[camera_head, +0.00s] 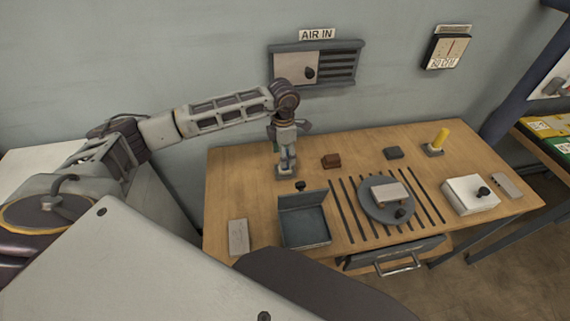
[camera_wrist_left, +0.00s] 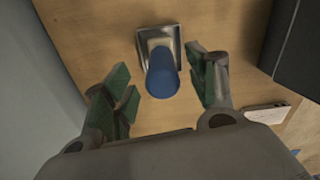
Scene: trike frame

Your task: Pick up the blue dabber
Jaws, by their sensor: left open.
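The blue dabber (camera_wrist_left: 163,78) stands in a small square metal holder (camera_wrist_left: 160,42) on the wooden table in the left wrist view. In the head view the dabber (camera_head: 290,153) shows only partly, under my left gripper (camera_head: 287,140) at the table's back left. In the wrist view my left gripper (camera_wrist_left: 163,92) is open, with one green-padded finger on each side of the dabber. The fingers are apart from it, with a wider gap on the left. My right gripper is not in view.
A wall vent (camera_head: 330,65) is behind.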

